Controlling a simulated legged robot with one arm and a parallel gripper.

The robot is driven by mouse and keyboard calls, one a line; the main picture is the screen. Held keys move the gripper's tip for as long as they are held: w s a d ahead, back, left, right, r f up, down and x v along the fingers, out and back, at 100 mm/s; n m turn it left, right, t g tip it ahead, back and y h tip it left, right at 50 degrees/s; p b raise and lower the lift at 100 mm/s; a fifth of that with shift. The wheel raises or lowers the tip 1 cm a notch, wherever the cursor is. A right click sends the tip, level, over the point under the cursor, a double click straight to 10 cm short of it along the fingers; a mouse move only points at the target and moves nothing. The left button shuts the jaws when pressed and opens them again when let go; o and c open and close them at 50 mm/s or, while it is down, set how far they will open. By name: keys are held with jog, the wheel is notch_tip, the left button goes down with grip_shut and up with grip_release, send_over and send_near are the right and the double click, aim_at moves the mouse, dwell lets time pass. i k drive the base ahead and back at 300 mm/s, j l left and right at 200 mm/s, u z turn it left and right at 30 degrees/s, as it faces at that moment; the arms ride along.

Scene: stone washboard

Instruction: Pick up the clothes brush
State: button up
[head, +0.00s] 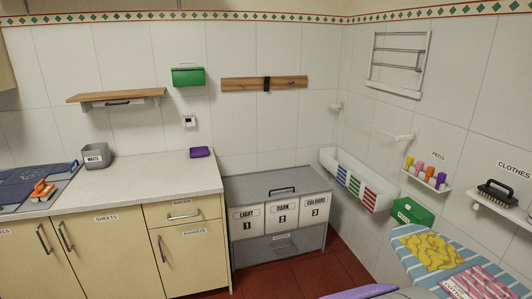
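A black brush (497,193) with a handle on top lies on a small white wall shelf (502,211) at the far right. A label reading "CLOTHES" (514,170) is on the wall just above it. The brush's bristles face down towards the shelf. My gripper is not in view, so I cannot tell its state or its distance from the brush.
A patterned board with yellow and pink cloths (432,252) stands below the brush shelf. Left of that shelf is a shelf of coloured pegs (428,178), with a green box (411,211) below. Red floor (282,278) shows before the bins.

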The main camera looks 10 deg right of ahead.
aim_at(507, 202)
jog(key=i+z, duration=0.25)
jog(key=z, duration=0.2)
jog(key=i+z, duration=0.25)
jog(key=z, duration=0.2)
jog(key=i+j+z, duration=0.15)
jog(key=z, duration=0.3)
jog(key=i+j+z, duration=0.25)
jog(key=z, duration=0.2)
jog(key=i+j, duration=0.05)
